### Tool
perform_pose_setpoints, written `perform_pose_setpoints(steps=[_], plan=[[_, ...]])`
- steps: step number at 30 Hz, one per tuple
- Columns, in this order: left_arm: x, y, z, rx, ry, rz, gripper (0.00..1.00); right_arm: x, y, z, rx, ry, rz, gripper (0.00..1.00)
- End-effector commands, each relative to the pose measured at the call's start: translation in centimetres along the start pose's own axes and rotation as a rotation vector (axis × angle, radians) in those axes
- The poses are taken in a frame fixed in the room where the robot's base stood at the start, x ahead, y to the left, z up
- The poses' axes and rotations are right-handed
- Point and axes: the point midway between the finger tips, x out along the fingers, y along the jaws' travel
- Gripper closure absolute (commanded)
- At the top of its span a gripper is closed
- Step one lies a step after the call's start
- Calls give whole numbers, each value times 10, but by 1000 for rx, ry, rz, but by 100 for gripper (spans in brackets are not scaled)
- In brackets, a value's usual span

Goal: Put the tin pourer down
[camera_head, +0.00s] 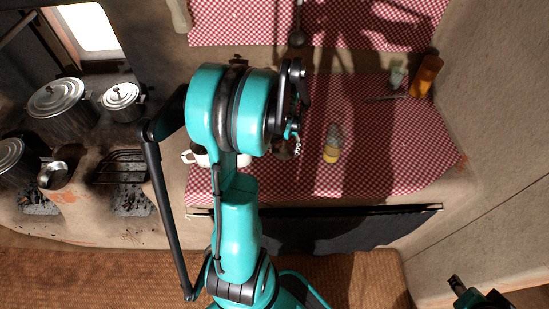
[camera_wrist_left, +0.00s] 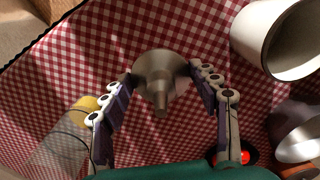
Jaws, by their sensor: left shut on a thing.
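The tin pourer (camera_wrist_left: 160,71) is a dull grey metal piece with a wide round flare and a narrow stem, seen from above in the left wrist view. My left gripper (camera_wrist_left: 163,77) has its two fingers closed on either side of it, over the red-checked cloth (camera_wrist_left: 150,25). Whether the pourer touches the cloth is hard to tell. In the head view my left gripper (camera_head: 290,138) is over the cloth, and my arm hides much of it. My right gripper (camera_head: 468,291) shows only partly at the bottom right, and its fingers are unclear.
An orange jar (camera_head: 425,76) stands at the back right.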

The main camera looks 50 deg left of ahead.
Motion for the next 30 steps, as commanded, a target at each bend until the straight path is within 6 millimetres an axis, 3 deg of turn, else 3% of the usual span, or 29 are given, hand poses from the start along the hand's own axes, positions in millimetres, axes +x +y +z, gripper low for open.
perform_pose_setpoints(steps=[3, 7, 11, 18, 29, 30], plan=[[16, -22, -6, -3, 0, 0, 59, 8, 0, 6, 0, 0, 0, 60], [22, -33, -9, 0, 0, 0, 59, 10, 0, 7, 0, 0, 0, 60], [28, -36, -10, 1, 0, 0, 59, 13, 0, 9, 0, 0, 0, 60], [63, -35, -10, 1, 0, 0, 59, 26, 0, 19, 0, 0, 0, 60], [66, -35, -9, 1, 0, 0, 59, 28, 0, 20, 0, 0, 0, 60], [66, -35, -9, 1, 0, 0, 37, 28, 0, 20, 0, 0, 0, 60]])
